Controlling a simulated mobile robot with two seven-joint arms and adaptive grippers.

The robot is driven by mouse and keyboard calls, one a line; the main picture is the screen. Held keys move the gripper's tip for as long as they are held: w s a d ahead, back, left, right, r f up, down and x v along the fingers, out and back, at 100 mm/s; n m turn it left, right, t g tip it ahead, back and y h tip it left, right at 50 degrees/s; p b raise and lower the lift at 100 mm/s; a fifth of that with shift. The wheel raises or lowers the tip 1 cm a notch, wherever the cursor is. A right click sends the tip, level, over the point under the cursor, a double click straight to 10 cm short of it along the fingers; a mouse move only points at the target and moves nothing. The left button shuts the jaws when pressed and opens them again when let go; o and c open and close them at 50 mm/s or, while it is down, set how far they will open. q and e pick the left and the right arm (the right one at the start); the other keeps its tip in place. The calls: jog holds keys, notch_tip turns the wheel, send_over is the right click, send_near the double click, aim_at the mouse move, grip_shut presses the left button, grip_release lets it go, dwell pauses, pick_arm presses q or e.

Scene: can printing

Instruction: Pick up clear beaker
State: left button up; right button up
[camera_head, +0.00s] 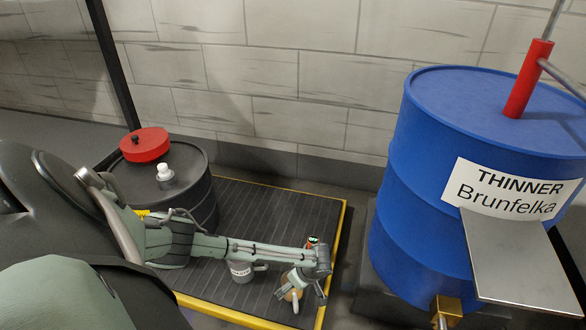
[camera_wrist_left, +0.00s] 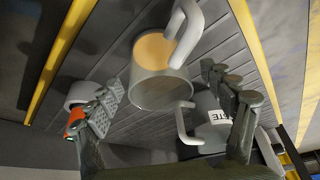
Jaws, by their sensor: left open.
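The clear beaker (camera_wrist_left: 158,88) has greyish see-through walls, a pale handle and a tan inside or content. In the left wrist view it lies between the spread fingers of my left gripper (camera_wrist_left: 165,96), with visible space on both sides. In the head view my left gripper (camera_head: 302,293) is open, pointing down over the platform. It largely hides the beaker, whose tan part (camera_head: 289,294) shows beside the fingers. My right gripper is not in view.
A grey labelled mug (camera_head: 241,272) stands left of the gripper on the dark ribbed platform (camera_head: 270,215) with yellow edges. A blue thinner barrel (camera_head: 395,215) with a metal plate (camera_head: 520,260) stands right.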

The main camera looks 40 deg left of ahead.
pick_arm(q)
jog(key=shift+a+f, duration=0.25)
jog(key=shift+f, duration=0.3)
jog(key=shift+w, duration=0.1)
jog(key=c, duration=1.3)
jog(key=shift+o, duration=0.2)
